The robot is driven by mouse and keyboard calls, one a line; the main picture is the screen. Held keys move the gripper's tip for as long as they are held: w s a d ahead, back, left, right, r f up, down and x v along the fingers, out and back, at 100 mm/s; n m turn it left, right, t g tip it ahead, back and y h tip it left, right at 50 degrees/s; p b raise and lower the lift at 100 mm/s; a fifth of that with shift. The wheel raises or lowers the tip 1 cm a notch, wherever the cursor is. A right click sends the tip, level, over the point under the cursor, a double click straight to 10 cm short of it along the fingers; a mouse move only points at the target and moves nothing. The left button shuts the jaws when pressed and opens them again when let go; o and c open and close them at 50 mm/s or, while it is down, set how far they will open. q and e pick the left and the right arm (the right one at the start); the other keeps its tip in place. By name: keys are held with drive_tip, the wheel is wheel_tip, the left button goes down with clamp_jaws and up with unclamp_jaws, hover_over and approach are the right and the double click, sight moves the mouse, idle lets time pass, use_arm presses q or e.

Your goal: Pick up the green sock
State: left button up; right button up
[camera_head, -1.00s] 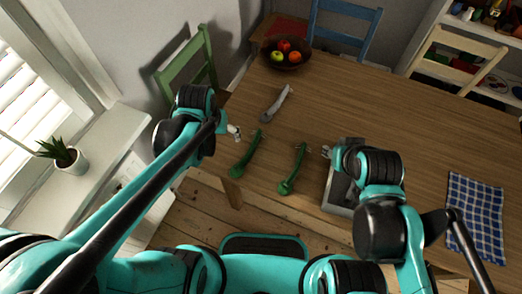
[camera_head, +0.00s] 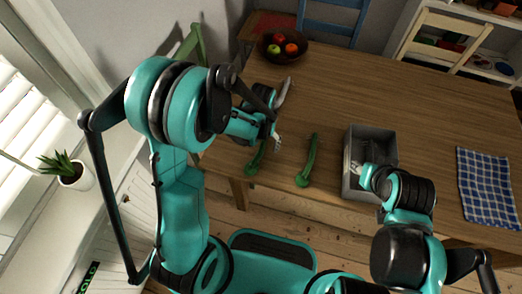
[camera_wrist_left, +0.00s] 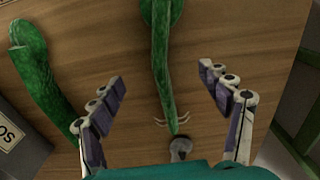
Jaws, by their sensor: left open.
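Two long, slim green things, with thin pale strands at one end, lie on the wooden table (camera_head: 440,120). The left one (camera_head: 254,162) is partly hidden under my left gripper (camera_head: 274,141). In the left wrist view that green thing (camera_wrist_left: 162,60) runs between the spread fingertips of my left gripper (camera_wrist_left: 163,77), which is open and empty above it. The right one (camera_head: 308,162) lies apart; it shows at the left of the wrist view (camera_wrist_left: 42,85). My right gripper (camera_head: 357,170) is at the grey box; its finger state is unclear.
A grey open box (camera_head: 384,140) stands right of the green things. A grey, elongated object (camera_head: 284,92) lies beyond my left gripper. A fruit bowl (camera_head: 283,50) is at the back. A blue checked cloth (camera_head: 487,185) lies at right. The table's middle and back are clear.

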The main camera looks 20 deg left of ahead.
sight(259, 150)
use_arm(q)
wheel_tip(259, 150, down, 3)
drive_tip(key=shift+w+r+b, duration=0.1)
drive_tip(key=shift+w+b, duration=0.05)
drive_tip(key=shift+b, duration=0.2)
drive_tip(key=shift+r, duration=0.1)
drive_tip(key=c, duration=1)
drive_tip(key=shift+c, duration=0.2)
